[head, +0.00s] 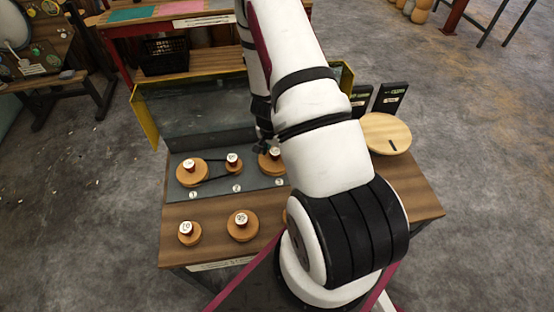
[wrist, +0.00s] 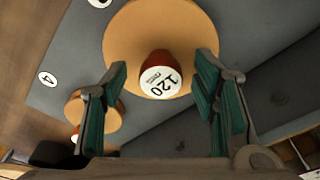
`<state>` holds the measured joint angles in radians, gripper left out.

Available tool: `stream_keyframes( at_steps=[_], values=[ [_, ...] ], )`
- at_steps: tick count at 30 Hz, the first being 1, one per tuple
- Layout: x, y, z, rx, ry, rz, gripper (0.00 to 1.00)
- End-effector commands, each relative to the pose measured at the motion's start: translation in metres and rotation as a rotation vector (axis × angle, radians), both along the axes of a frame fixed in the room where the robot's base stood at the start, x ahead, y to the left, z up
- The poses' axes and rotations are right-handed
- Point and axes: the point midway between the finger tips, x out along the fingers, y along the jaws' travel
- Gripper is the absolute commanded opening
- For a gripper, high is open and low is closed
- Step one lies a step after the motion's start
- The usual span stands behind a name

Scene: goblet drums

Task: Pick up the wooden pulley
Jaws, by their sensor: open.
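A round wooden pulley (wrist: 140,30) with a red hub and a white cap marked 120 lies on the grey panel in the wrist view. My gripper (wrist: 160,72) is open, with its green-padded fingers on either side of the red hub and nothing held. Whether the fingers touch the hub cannot be told. In the head view a wooden pulley (head: 267,164) on the panel is partly hidden by my arm, and my gripper (head: 264,146) is just above it. A smaller wooden pulley (wrist: 105,120) shows behind the left finger in the wrist view.
Two pulleys (head: 185,178) (head: 233,170) joined by a dark belt are left on the panel (head: 215,190). Two loose pulleys (head: 190,240) (head: 242,235) sit on the table front. A yellow-edged clear guard (head: 190,108) stands behind. A wooden disc (head: 385,130) lies right.

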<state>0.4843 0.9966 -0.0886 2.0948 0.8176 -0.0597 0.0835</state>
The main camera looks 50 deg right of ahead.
Motion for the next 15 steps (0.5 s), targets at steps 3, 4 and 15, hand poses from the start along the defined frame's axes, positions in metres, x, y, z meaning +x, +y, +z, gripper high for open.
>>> stream_keyframes(
  at_steps=[3, 4, 15],
  values=[
    [0.0002, -0.0010, -0.0074, 0.000, 0.000, 0.000, 0.54],
    [0.0005, -0.0011, -0.0081, 0.000, -0.001, 0.000, 0.54],
    [0.0006, -0.0011, -0.0088, 0.000, 0.000, 0.000, 0.22]
  ],
)
